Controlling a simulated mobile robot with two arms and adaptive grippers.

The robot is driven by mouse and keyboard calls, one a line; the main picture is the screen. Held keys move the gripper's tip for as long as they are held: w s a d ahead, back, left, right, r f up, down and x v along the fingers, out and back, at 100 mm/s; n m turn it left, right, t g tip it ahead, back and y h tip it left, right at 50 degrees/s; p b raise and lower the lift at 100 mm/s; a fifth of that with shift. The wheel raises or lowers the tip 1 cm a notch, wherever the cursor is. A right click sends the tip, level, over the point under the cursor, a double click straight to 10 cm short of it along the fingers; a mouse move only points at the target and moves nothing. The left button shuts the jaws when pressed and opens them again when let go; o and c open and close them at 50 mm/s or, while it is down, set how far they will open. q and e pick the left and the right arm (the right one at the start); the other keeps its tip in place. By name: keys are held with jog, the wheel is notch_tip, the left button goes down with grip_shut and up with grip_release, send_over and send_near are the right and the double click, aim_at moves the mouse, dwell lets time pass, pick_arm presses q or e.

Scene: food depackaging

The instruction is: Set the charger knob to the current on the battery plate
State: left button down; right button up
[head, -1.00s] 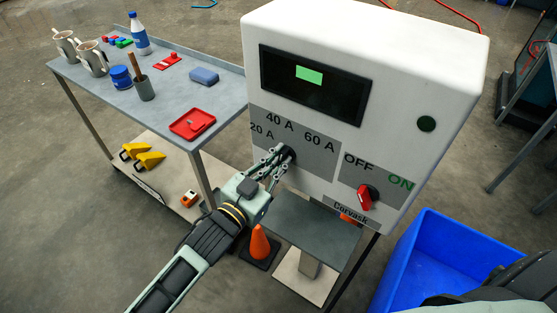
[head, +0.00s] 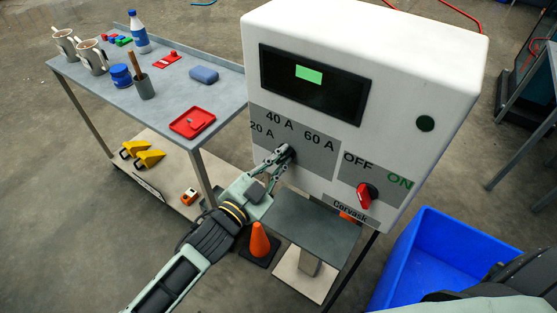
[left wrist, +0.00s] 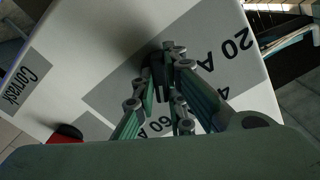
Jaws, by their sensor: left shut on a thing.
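The white charger box (head: 400,60) stands in the middle of the head view, with a dark display showing a green patch. Its grey dial plate (head: 318,159) reads 20 A, 40 A and 60 A. My left gripper (head: 285,156) is shut on the dark charger knob (head: 291,152) below these marks. The knob also shows between the fingers in the left wrist view (left wrist: 157,68); its pointer direction cannot be told. A red switch (head: 365,196) sits below OFF and ON. I see no battery plate that I can read. My right gripper is out of view.
A grey table (head: 215,105) at left holds mugs, a bottle, a red tray (head: 192,123) and small items. A blue bin (head: 425,255) stands at lower right. An orange cone (head: 259,241) and a grey shelf (head: 310,225) are below the box.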

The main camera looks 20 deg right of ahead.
pick_arm(q)
jog(key=shift+f, duration=0.1)
jog(key=c, duration=1.8)
grip_release()
jog(key=v, duration=1.2)
